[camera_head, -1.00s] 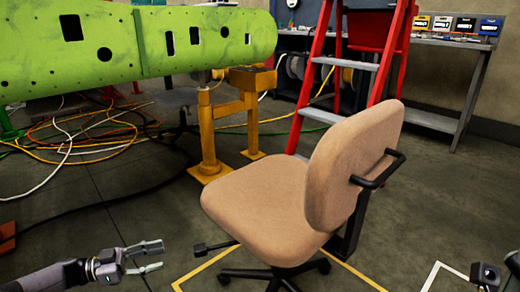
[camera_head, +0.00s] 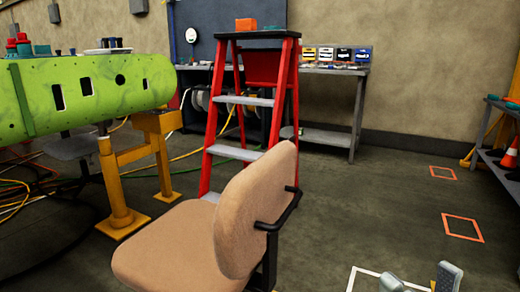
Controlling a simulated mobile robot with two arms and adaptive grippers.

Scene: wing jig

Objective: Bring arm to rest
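My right gripper (camera_head: 420,282) shows at the bottom edge, right of the middle. Its two grey fingers stand apart with a gap between them, and I see nothing held. It is in front of a white floor outline (camera_head: 368,272). The rest of my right arm is cut off by the picture's bottom edge. My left gripper and arm are out of view.
A tan office chair (camera_head: 240,225) stands close in front. Behind it are a red stepladder (camera_head: 284,92) and a grey workbench (camera_head: 335,140). The green wing (camera_head: 95,90) on a yellow stand (camera_head: 115,190) is at left. Open floor lies right, with orange outlines (camera_head: 463,228).

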